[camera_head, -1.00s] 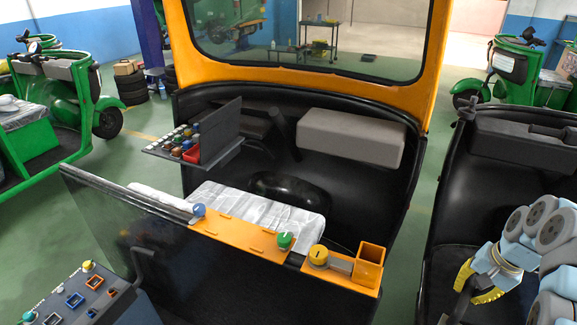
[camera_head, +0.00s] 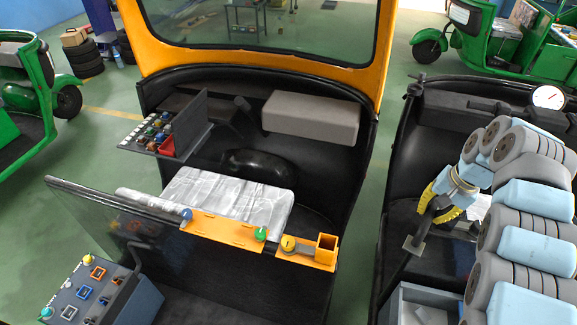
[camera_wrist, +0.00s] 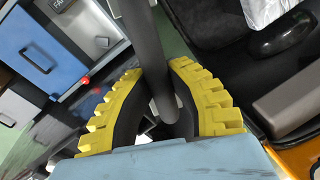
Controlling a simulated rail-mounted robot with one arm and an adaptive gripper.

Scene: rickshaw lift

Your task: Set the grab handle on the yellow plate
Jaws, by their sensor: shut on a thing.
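My gripper (camera_head: 438,208), with ribbed yellow fingers, is shut on a dark grab handle (camera_head: 417,232) at the right of the head view. The handle hangs down, with a small flat foot at its lower end. In the wrist view the handle (camera_wrist: 142,40) is a dark round bar between the two yellow fingers. The yellow plate (camera_head: 228,230), orange-yellow, lies along the top of the panel in the middle of the head view. A blue knob (camera_head: 186,214) and a green knob (camera_head: 261,234) sit at its ends. The handle is well right of the plate, apart from it.
An orange piece (camera_head: 310,257) with a yellow knob and an open square box adjoins the plate's right end. A clear screen (camera_head: 110,230) rises at left. A grey drawer (camera_head: 420,305) is below the handle. A control box (camera_head: 90,295) stands front left.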

